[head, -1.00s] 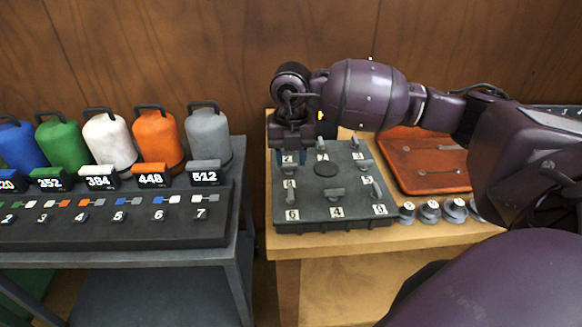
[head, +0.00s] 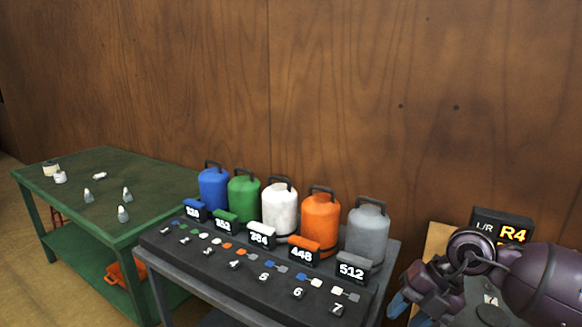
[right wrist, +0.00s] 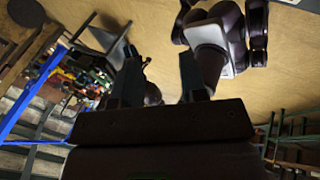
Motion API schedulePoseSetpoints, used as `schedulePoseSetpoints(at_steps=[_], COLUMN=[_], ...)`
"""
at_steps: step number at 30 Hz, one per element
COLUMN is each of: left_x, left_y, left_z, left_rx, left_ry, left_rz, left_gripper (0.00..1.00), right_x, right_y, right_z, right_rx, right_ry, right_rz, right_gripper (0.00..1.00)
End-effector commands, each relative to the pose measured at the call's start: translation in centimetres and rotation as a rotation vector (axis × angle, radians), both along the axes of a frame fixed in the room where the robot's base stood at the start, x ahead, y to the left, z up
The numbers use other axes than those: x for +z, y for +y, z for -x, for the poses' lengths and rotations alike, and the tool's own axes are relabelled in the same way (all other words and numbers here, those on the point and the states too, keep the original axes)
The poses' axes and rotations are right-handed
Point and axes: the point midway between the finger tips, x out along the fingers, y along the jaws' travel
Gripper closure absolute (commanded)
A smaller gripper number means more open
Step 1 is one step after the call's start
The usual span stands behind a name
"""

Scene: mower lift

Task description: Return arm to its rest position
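My right arm (head: 535,280) is purple and comes in at the lower right of the head view. Its right gripper (head: 410,312) points down beside the right edge of the dark rack, with no object seen in it. In the right wrist view the two dark fingers of the right gripper (right wrist: 158,72) stand wide apart with nothing between them. My left gripper is in neither view.
A dark rack (head: 215,275) holds blue, green, white, orange and grey canisters with number plates. A green table (head: 125,225) with small items stands at left.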

Motion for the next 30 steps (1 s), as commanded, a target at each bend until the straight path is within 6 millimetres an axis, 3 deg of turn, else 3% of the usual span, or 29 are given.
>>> schedulePoseSetpoints(at_steps=[3,6,10,14,17,22,26,30], left_x=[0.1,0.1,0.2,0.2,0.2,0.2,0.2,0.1], left_y=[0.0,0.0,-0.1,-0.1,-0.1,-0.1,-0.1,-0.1], left_z=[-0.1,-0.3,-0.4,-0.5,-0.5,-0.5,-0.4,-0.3], left_rx=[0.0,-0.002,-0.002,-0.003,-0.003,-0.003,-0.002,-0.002], left_ry=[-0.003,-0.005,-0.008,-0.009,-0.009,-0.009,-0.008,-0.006], left_rz=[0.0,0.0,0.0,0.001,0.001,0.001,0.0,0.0], left_gripper=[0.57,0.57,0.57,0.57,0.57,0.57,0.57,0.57], right_x=[0.3,1.6,3.9,6.2,7.6,8.4,7.4,4.7], right_y=[4.9,8.0,10.6,11.3,10.7,7.9,4.6,0.8], right_z=[1.7,2.6,3.2,3.1,2.6,1.6,1.1,1.5], right_rx=[0.018,-0.01,-0.102,-0.256,-0.415,-0.752,-1.053,-1.4], right_ry=[-0.025,-0.058,-0.105,-0.158,-0.196,-0.252,-0.274,-0.269], right_rz=[-0.287,-0.521,-0.804,-1.053,-1.211,-1.403,-1.471,-1.46], right_gripper=[0.61,0.61,0.61,0.61,0.61,0.61,0.61,0.61])
